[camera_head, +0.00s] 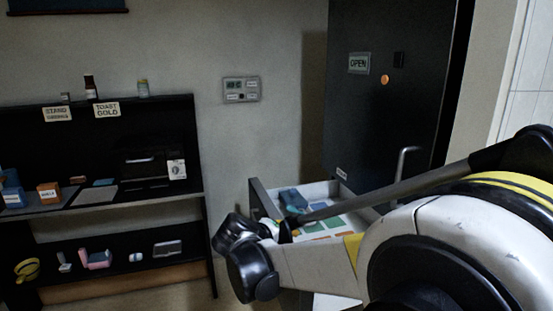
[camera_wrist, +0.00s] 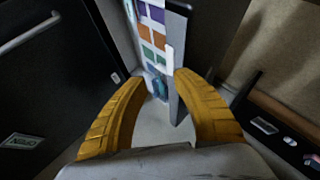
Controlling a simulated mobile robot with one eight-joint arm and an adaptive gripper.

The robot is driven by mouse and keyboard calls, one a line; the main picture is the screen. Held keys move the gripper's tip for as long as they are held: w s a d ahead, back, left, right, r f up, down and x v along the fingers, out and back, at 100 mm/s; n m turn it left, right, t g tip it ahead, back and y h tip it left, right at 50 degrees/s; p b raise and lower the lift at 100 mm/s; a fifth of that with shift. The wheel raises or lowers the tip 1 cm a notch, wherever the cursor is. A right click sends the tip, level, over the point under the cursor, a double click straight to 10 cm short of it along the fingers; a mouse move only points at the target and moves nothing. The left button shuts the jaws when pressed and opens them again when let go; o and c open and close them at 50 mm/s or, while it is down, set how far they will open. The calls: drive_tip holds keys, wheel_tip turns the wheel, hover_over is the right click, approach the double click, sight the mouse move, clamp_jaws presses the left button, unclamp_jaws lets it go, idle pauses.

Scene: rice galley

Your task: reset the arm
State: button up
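My arm reaches in from the right in the head view, its far end over the front of an open drawer (camera_head: 258,194). In the wrist view my gripper (camera_wrist: 165,82) has two yellow fingers with a clear gap between the tips, so it is open. Nothing is held between them. The open drawer shows beyond the fingertips, with a blue item (camera_wrist: 159,88) inside it. The blue item (camera_head: 293,199) also shows in the head view, close to my arm. My gripper's fingers cannot be made out clearly in the head view.
A dark cabinet (camera_head: 390,120) with an "OPEN" sign (camera_head: 359,63) stands behind the drawer. Coloured patches (camera_wrist: 152,35) line the drawer. A black shelf (camera_head: 100,200) with several small items is at the left. A wall panel (camera_head: 241,90) hangs between. Floor shows between shelf and drawer.

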drive_tip(key=s+d+r+m+g+y, duration=0.1)
drive_tip(key=s+d+r+m, duration=0.15)
drive_tip(key=s+d, duration=0.5)
drive_tip(key=s+d+f+m+y, duration=0.1)
drive_tip(key=s+d, duration=0.3)
drive_tip(key=s, duration=0.7)
drive_tip(key=s+d+f+m+g+y, duration=0.1)
drive_tip(key=s+d+m+y, duration=0.2)
drive_tip(key=s, duration=0.9)
drive_tip(key=shift+d+m+y, duration=0.3)
drive_tip(key=shift+d+m, duration=0.25)
drive_tip(key=shift+d, duration=0.35)
